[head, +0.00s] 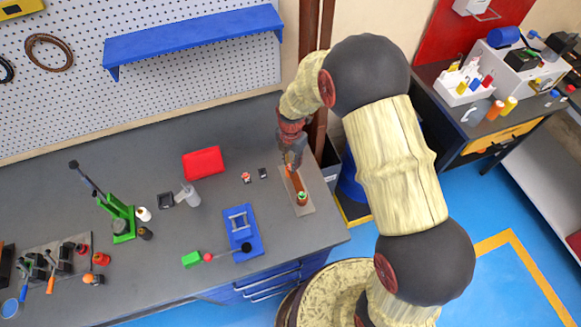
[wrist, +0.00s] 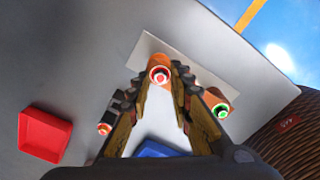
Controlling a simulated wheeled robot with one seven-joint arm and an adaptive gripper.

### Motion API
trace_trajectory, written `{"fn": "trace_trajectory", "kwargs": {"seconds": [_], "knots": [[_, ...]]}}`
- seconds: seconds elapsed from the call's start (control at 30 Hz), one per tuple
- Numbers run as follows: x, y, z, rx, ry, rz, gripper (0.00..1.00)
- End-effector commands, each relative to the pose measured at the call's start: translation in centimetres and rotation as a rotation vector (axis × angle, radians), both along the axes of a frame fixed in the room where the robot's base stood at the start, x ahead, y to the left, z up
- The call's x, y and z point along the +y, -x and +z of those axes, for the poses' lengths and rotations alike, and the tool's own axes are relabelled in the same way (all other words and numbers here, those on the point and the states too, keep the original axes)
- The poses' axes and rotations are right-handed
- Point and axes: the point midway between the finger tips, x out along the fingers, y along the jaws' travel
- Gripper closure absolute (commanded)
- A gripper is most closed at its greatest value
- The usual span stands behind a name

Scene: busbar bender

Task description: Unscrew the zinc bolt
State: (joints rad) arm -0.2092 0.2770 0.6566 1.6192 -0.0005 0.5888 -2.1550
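A pale plate (head: 312,204) lies at the right end of the bench and also shows in the wrist view (wrist: 205,77). On it stand orange-copper parts. One has a red ring with a pale centre (wrist: 160,75), possibly the zinc bolt, though its metal is too small to tell. The other has a green ring (wrist: 222,110) and shows in the head view (head: 302,198). My gripper (head: 292,165) is over the plate, pointing down. In the wrist view its fingertips (wrist: 162,72) flank the red-ringed part. Whether they touch it cannot be told.
A red tray (head: 203,163), a blue fixture (head: 243,229) and a grey bottle (head: 188,194) stand left of the plate. Two small items, one red (head: 246,178) and one black (head: 263,173), lie nearer. A green press (head: 119,220) is further left. The bench edge is close on the right.

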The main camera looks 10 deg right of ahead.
Motion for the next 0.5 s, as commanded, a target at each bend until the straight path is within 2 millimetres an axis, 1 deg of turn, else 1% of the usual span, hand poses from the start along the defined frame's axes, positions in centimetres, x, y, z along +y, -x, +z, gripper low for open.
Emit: {"fn": "trace_trajectory", "kwargs": {"seconds": [0.1,0.4,0.5], "knots": [[0.01,0.02,0.0,0.0,0.0,-0.061,0.79],[0.01,0.02,0.0,0.0,0.0,-0.071,0.79],[0.02,0.02,0.0,0.0,0.0,-0.126,0.79]]}}
